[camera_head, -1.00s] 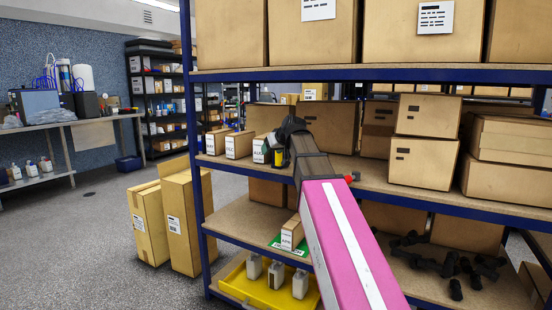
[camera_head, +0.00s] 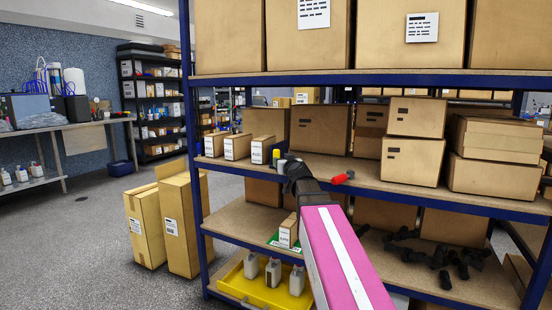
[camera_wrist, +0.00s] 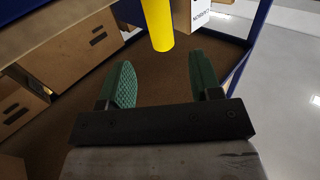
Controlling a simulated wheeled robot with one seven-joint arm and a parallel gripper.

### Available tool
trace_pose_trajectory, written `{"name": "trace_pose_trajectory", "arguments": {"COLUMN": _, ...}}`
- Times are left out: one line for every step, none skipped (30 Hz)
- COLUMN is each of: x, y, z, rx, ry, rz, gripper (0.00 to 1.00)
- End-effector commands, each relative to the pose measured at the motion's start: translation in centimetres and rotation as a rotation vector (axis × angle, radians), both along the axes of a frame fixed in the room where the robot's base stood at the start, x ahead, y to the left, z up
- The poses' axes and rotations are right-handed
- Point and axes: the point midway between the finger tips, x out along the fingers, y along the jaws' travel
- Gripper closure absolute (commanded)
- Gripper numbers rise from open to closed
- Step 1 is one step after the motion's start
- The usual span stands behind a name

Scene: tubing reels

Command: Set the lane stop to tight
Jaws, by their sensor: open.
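A yellow cylinder (camera_wrist: 158,22) shows at the top of the wrist view, ahead of the gap between my fingers and apart from them. A small yellow piece (camera_head: 281,166) shows just beyond my gripper (camera_head: 291,169) at the left of the middle shelf. A red piece with a dark end (camera_head: 343,178) lies at that shelf's front edge, right of my gripper. I cannot tell which of these is the lane stop, or its setting. My gripper (camera_wrist: 161,85) is open and empty, its green fingers spread. My arm hides part of the shelf edge.
Small white-fronted boxes (camera_head: 262,150) stand on the middle shelf (camera_head: 370,182), with larger cartons (camera_head: 410,160) to the right. Below are a yellow tray (camera_head: 238,284) with bottles and several black fittings (camera_head: 440,258). A blue post (camera_head: 197,200) stands left.

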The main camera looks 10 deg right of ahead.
Motion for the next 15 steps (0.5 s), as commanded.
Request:
{"name": "trace_pose_trajectory", "arguments": {"x": 1.0, "y": 0.1, "z": 0.0, "rx": 0.000, "ry": 0.001, "rz": 0.001, "gripper": 0.42}}
{"name": "trace_pose_trajectory", "arguments": {"x": 1.5, "y": 0.2, "z": 0.0, "rx": 0.000, "ry": 0.001, "rz": 0.001, "gripper": 0.42}}
{"name": "trace_pose_trajectory", "arguments": {"x": 2.1, "y": 0.3, "z": 0.0, "rx": 0.000, "ry": 0.001, "rz": 0.001, "gripper": 0.42}}
{"name": "trace_pose_trajectory", "arguments": {"x": 2.6, "y": 0.4, "z": 0.0, "rx": 0.000, "ry": 0.001, "rz": 0.002, "gripper": 0.42}}
{"name": "trace_pose_trajectory", "arguments": {"x": 3.1, "y": 0.5, "z": 0.0, "rx": 0.000, "ry": 0.001, "rz": 0.002, "gripper": 0.42}}
{"name": "trace_pose_trajectory", "arguments": {"x": 3.9, "y": 0.6, "z": 0.0, "rx": 0.000, "ry": 0.002, "rz": 0.002, "gripper": 0.42}}
{"name": "trace_pose_trajectory", "arguments": {"x": 4.4, "y": 0.7, "z": 0.0, "rx": 0.000, "ry": 0.002, "rz": 0.002, "gripper": 0.42}}
{"name": "trace_pose_trajectory", "arguments": {"x": 5.0, "y": 0.8, "z": 0.0, "rx": 0.000, "ry": 0.002, "rz": 0.002, "gripper": 0.42}}
{"name": "trace_pose_trajectory", "arguments": {"x": 5.7, "y": 0.9, "z": 0.0, "rx": 0.000, "ry": 0.002, "rz": 0.002, "gripper": 0.42}}
{"name": "trace_pose_trajectory", "arguments": {"x": 6.2, "y": 1.0, "z": 0.0, "rx": 0.000, "ry": 0.001, "rz": 0.002, "gripper": 0.42}}
{"name": "trace_pose_trajectory", "arguments": {"x": 6.7, "y": 1.1, "z": 0.0, "rx": 0.000, "ry": 0.001, "rz": 0.002, "gripper": 0.42}}
{"name": "trace_pose_trajectory", "arguments": {"x": 7.3, "y": 1.1, "z": 0.0, "rx": 0.000, "ry": 0.001, "rz": 0.001, "gripper": 0.42}}
{"name": "trace_pose_trajectory", "arguments": {"x": 7.7, "y": 1.2, "z": 0.0, "rx": 0.000, "ry": 0.001, "rz": 0.001, "gripper": 0.42}}
{"name": "trace_pose_trajectory", "arguments": {"x": 8.1, "y": 1.3, "z": 0.0, "rx": 0.000, "ry": 0.001, "rz": 0.001, "gripper": 0.42}}
{"name": "trace_pose_trajectory", "arguments": {"x": 8.5, "y": 1.3, "z": 0.0, "rx": 0.000, "ry": 0.001, "rz": 0.001, "gripper": 0.42}}
